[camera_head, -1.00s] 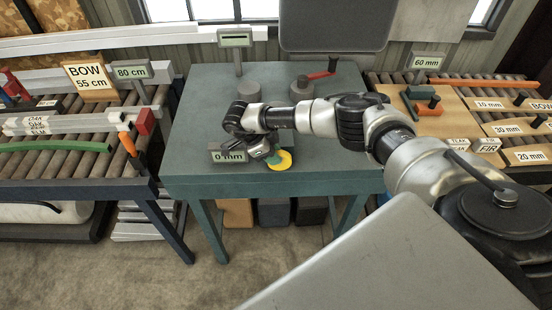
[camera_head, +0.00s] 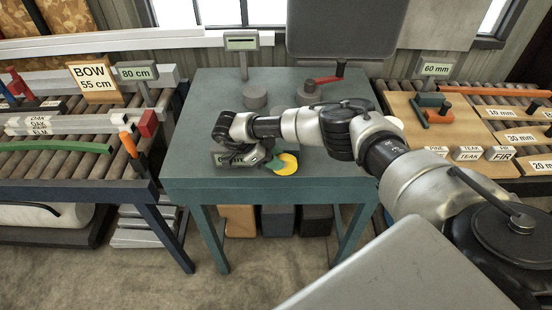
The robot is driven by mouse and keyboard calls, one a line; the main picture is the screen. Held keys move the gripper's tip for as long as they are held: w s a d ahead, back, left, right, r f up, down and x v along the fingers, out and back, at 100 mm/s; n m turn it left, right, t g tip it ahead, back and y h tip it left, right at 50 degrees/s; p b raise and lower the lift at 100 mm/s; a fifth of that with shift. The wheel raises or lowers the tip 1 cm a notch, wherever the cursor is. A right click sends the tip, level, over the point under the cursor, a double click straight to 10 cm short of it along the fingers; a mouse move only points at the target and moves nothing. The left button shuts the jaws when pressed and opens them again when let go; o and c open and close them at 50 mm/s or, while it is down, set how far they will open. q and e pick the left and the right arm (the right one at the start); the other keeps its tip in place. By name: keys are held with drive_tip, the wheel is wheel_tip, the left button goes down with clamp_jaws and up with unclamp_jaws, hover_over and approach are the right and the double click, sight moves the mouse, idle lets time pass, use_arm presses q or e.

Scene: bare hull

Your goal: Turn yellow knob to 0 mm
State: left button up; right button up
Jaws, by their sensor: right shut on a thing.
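The yellow knob (camera_head: 287,164) is a round disc low on the front part of the teal table (camera_head: 200,130), with a green part at its left side. My right gripper (camera_head: 268,163) reaches it from the left and is shut on the knob's edge. A small display (camera_head: 230,160) beside it is mostly hidden behind my right gripper, and its reading cannot be made out now. My left gripper is not in view.
Grey round posts (camera_head: 255,97) and a red crank handle (camera_head: 328,79) stand at the table's back. Roller conveyors with boards and signs flank it: an 80 cm sign (camera_head: 137,73) on the left, a 60 mm sign (camera_head: 436,69) on the right.

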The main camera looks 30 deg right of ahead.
drive_tip(key=o, duration=0.6)
drive_tip(key=shift+o, duration=0.2)
